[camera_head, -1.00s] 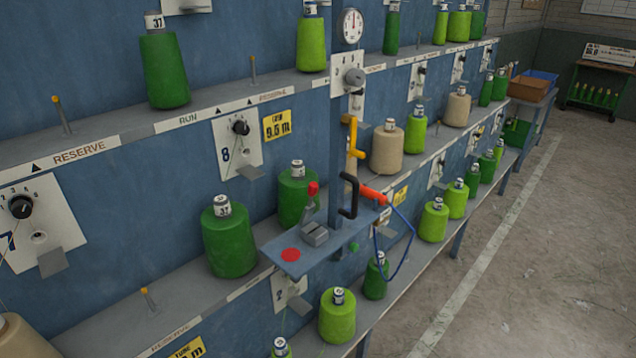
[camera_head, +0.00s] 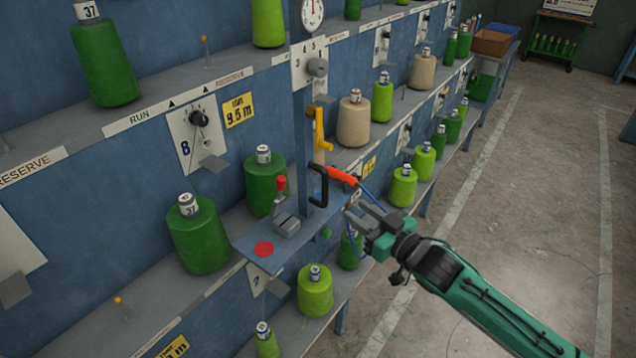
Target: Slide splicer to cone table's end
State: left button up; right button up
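The splicer carriage is a blue-grey plate (camera_head: 245,245) with a red disc, a grey block (camera_head: 286,224), a red-knobbed lever (camera_head: 281,186) and an upright post (camera_head: 301,150). A black handle (camera_head: 318,188) stands on its right side, with a yellow hook (camera_head: 319,130) above. An orange-red tool (camera_head: 341,176) with a blue cord sits beside the handle. My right gripper (camera_head: 350,212) reaches in from the lower right. Its fingers look apart and empty, just right of the black handle and below the orange tool; I see no clear contact. My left gripper is out of view.
Shelves with green and tan cones, such as a tan cone (camera_head: 354,120), run along the blue wall. A table with a brown box (camera_head: 491,43) and a blue bin (camera_head: 501,29) stands at the far end. The concrete floor (camera_head: 540,190) to the right is clear.

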aim_at(327, 189)
jog(key=p+x, duration=0.3)
jog(key=x, duration=0.7)
jog(key=shift+w+a+r, duration=0.1)
jog(key=shift+w+a, duration=0.1)
jog(key=shift+w, duration=0.1)
jog(key=shift+w+a+p, duration=0.35)
jog(key=shift+w+a, duration=0.1)
grip_shut()
